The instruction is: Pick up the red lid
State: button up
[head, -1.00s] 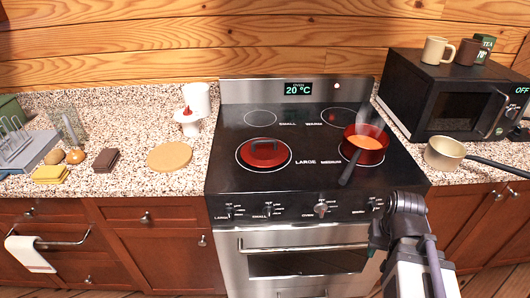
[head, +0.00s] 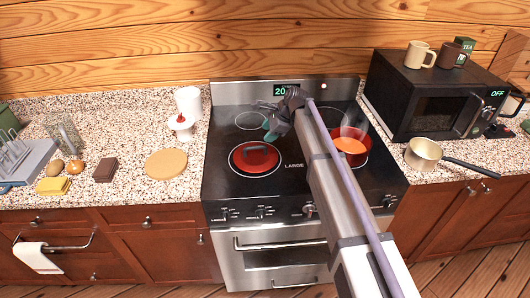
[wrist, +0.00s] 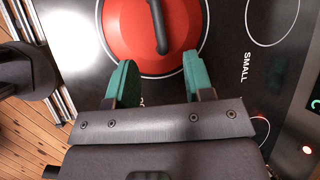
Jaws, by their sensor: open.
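The red lid (head: 248,163) lies on the front left burner of the black stove, its dark handle running across its top. In the wrist view the lid (wrist: 124,30) is at the top, with the dark handle (wrist: 159,25) pointing toward my fingers. My gripper (head: 268,132) is over the stove, at the far right side of the lid. Its two green fingers (wrist: 158,78) are apart with nothing between them. The fingertips show at the lid's edge, short of the handle. I cannot tell their height above the stove.
A red pot (head: 364,157) with orange contents sits on the stove, right of my arm. A cream saucepan (head: 423,154) stands on the right counter beside the black microwave (head: 400,85). A round board (head: 166,163) lies on the left counter.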

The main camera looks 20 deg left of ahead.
aim_at(255, 148)
jog(key=b+x, duration=0.5)
jog(key=x, duration=0.1)
jog(key=shift+d+f, duration=0.1)
jog(key=shift+d, duration=0.05)
jog(key=b+x, duration=0.4)
jog(key=x, duration=0.1)
jog(key=shift+b, duration=0.35)
jog(key=shift+r, duration=0.2)
grip_shut()
